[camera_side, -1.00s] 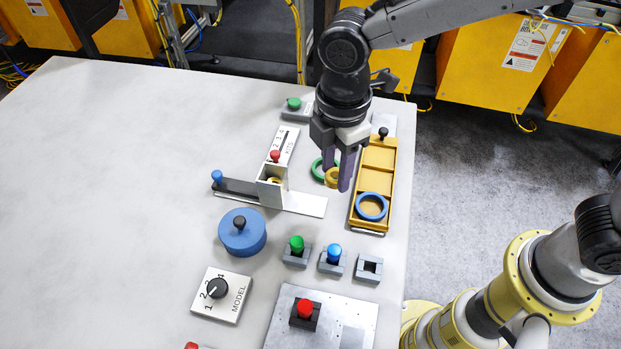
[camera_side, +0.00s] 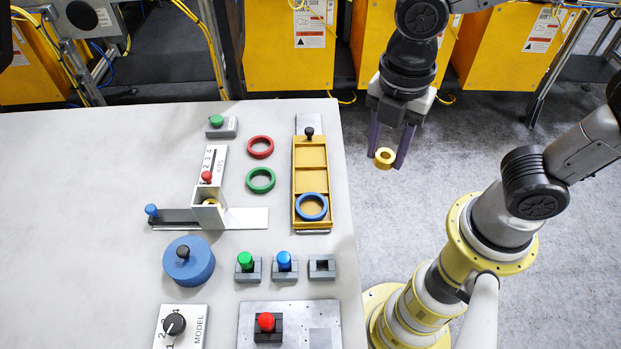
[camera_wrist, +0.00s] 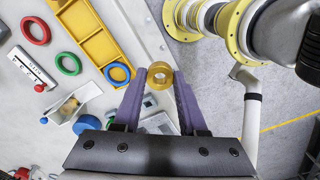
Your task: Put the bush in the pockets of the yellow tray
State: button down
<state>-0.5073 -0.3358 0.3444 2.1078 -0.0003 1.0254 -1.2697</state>
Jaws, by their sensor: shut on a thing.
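My gripper (camera_side: 390,148) is shut on the bush, a small brass-yellow ring (camera_side: 384,159), held between the two purple fingertips. In the side view they are right of the table edge, over the grey floor. The wrist view shows the bush (camera_wrist: 160,75) between the fingertips (camera_wrist: 160,78). The yellow tray (camera_side: 296,165) lies near the table's right edge, left of my gripper. A blue ring (camera_side: 301,209) lies in its near pocket; its other pockets look empty. The tray also shows in the wrist view (camera_wrist: 75,15).
A red ring (camera_side: 251,148) and a green ring (camera_side: 251,184) lie left of the tray. A chute post (camera_side: 208,214) holds another yellow ring. Knobbed blocks, a blue drum (camera_side: 188,268) and a dial box (camera_side: 190,330) stand nearer. The table's left side is clear.

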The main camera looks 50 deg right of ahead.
jog(key=shift+s+d+r+m, duration=0.15)
jog(key=shift+d, duration=0.25)
jog(key=shift+s+d+r+m, duration=0.1)
jog(key=shift+d+m, duration=0.05)
jog(key=shift+d, duration=0.25)
send_over(311, 181)
jog(key=s, duration=0.1)
jog(key=f, duration=0.8)
jog(key=shift+d+f, duration=0.15)
jog(key=shift+d, duration=0.05)
jog(key=shift+w+a+f, duration=0.15)
jog(key=shift+w+f, duration=0.15)
jog(key=shift+f, duration=0.15)
jog(key=shift+w+f, duration=0.2)
jog(key=shift+f, duration=1.55)
jog(key=shift+f, duration=0.1)
jog(key=c, duration=0.7)
grip_release()
jog(key=shift+c, duration=0.2)
